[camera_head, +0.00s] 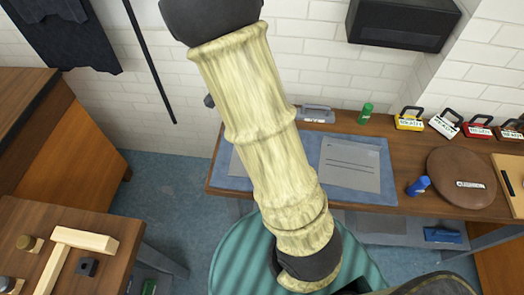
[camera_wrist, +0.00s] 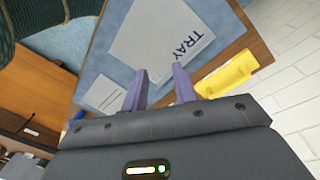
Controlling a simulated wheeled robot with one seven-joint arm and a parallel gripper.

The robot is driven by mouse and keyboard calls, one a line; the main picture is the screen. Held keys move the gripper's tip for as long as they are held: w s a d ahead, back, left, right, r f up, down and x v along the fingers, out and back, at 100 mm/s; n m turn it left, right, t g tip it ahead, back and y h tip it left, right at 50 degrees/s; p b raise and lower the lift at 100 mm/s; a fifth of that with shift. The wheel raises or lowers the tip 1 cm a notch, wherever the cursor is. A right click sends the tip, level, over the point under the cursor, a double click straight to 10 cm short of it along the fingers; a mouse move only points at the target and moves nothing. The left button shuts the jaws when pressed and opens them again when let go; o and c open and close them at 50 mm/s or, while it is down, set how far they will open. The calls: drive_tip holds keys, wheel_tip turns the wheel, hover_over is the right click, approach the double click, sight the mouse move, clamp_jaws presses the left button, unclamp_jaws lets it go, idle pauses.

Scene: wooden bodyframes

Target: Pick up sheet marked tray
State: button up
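A pale grey sheet (camera_wrist: 150,38) marked TRAY in dark letters lies on the blue mat (camera_wrist: 92,68) in the wrist view. My gripper (camera_wrist: 160,82) has two purple fingers, apart with nothing seen between them, reaching toward the sheet's near edge. I cannot tell how high they are above it. In the head view my arm crosses the blue mat (camera_head: 395,196) and hides much of it. A sheet with printed lines (camera_head: 350,165) shows right of the arm, and no gripper fingers are visible there.
A yellow object (camera_wrist: 228,74) lies right of the fingers in the wrist view. In the head view a green can (camera_head: 366,113), a blue cylinder (camera_head: 418,186) and a brown round cushion (camera_head: 461,180) share the bench.

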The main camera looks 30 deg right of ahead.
drive_tip(key=w+d+r+m+g+h+p, duration=0.1)
drive_tip(key=w+r+m+h, duration=0.1)
drive_tip(key=w+m, duration=0.5)
drive_tip(key=m, duration=0.3)
drive_tip(key=shift+w+d+r+h, duration=0.25)
drive_tip(key=shift+w+r+h, duration=0.1)
drive_tip(key=shift+w+h, duration=0.05)
drive_tip(key=x, duration=1.2)
drive_tip(key=shift+s+d+f+p, duration=0.1)
drive_tip(key=shift+s+p, duration=0.15)
drive_tip(key=shift+p, duration=0.15)
drive_tip(key=x, duration=0.3)
drive_tip(key=p+x, duration=0.1)
drive_tip(key=x, duration=0.1)
drive_tip(key=shift+a+f, duration=0.15)
drive_tip(key=shift+a, duration=0.1)
drive_tip(key=shift+c, duration=0.2)
